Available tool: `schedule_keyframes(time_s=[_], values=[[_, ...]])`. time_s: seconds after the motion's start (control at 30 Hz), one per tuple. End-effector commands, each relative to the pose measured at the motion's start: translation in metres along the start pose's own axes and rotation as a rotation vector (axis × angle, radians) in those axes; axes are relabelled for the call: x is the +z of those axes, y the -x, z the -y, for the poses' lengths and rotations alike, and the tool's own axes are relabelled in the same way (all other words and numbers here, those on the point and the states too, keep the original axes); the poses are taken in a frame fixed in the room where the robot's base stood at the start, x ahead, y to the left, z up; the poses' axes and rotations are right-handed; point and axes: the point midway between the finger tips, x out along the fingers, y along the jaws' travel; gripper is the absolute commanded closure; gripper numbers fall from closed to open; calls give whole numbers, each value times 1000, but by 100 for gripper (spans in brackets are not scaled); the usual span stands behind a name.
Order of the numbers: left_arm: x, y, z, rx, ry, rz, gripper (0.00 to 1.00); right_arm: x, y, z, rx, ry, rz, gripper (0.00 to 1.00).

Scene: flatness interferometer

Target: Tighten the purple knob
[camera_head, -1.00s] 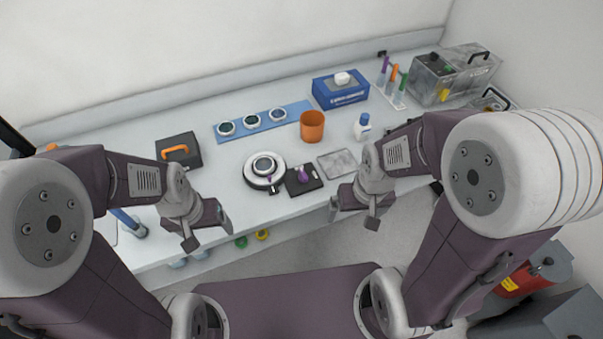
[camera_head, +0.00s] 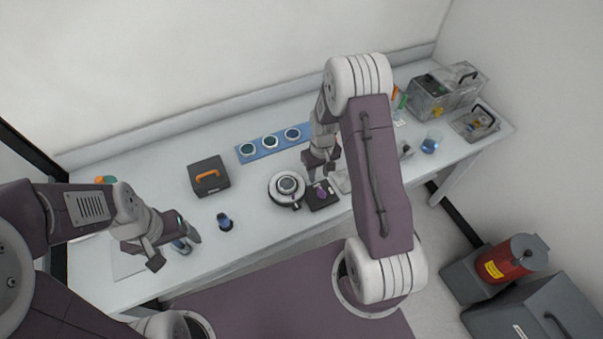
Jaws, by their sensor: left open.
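A purple piece (camera_head: 321,190), which looks like a knob or handle, sits on a small black pad (camera_head: 326,203) at the front middle of the bench. Left of the pad is a round white instrument (camera_head: 287,187) with a dark ring on top and a dark part at its front. Whether a purple knob is on the instrument is too small to tell. My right gripper (camera_head: 320,174) points down just above and behind the purple piece; its jaw gap is unclear. My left gripper (camera_head: 174,250) is open at the left front, with a blue-and-grey item (camera_head: 181,245) close to its fingers.
A blue strip with several round discs (camera_head: 270,142) lies behind the instrument. A black box with an orange handle (camera_head: 208,175) stands to the left. A small dark blue item (camera_head: 224,222) stands near the front edge. Grey cases (camera_head: 447,92) and a beaker (camera_head: 432,142) are at right.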

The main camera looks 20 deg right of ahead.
Motion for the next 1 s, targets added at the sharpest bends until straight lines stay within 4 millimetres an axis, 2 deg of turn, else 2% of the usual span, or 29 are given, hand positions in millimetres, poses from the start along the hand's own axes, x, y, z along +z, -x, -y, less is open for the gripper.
schedule_keyframes(time_s=[0.03,0.27,0.7,0.83,1.0], values=[[-1,12,0,0,0,1,21,7,5,-1,-5,-9,19,64],[0,9,0,0,-1,2,21,8,-3,-3,-6,-14,22,64],[-3,32,-1,0,0,1,21,10,-79,-2,-5,-15,22,64],[-3,33,-1,0,0,1,21,9,-88,-2,-4,-14,19,64],[-3,33,-1,0,0,1,21,9,-89,-2,-4,-14,18,64]])
